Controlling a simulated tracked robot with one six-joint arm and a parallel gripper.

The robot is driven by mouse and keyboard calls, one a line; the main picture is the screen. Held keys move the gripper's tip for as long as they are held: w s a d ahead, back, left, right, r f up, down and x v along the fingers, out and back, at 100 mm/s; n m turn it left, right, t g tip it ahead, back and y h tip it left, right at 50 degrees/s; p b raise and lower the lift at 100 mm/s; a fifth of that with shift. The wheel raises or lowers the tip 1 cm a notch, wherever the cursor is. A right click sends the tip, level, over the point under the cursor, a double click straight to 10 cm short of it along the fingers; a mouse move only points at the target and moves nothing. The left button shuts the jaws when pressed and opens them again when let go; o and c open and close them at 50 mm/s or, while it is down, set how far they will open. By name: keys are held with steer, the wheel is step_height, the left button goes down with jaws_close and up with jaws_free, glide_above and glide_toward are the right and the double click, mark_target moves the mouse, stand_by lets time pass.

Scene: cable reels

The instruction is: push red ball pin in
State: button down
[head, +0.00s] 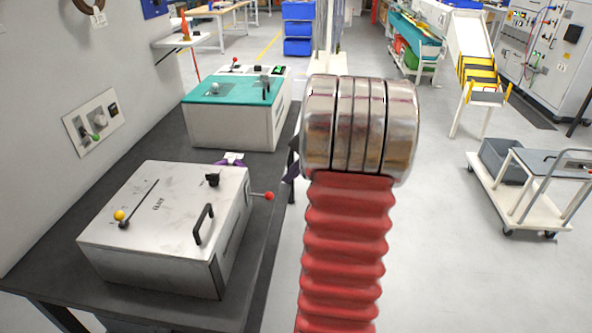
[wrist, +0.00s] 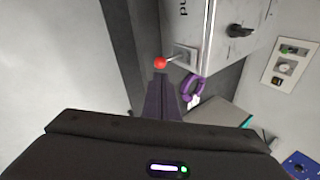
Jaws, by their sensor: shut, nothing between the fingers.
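The red ball (head: 269,196) sits on the end of a thin metal pin that sticks out of the right side of a grey metal box (head: 150,255). In the wrist view the red ball (wrist: 160,63) is just beyond the tips of my gripper (wrist: 160,78), and its rod runs to a plate on the box. The dark purple fingers are shut and empty. A small gap seems to show between tips and ball; I cannot tell its depth. In the head view my arm hides most of my gripper; a dark part shows beside the metal joint.
The box has a yellow ball lever (head: 119,215), a black knob (head: 212,180) and a black handle (head: 203,224). A purple ring (wrist: 193,88) lies behind the box. A teal-topped box (head: 236,105) stands farther along the dark bench (head: 262,235).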

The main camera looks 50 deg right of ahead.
mark_target(271, 194)
steer(key=x, duration=0.8)
steer(key=shift+a+f, duration=0.1)
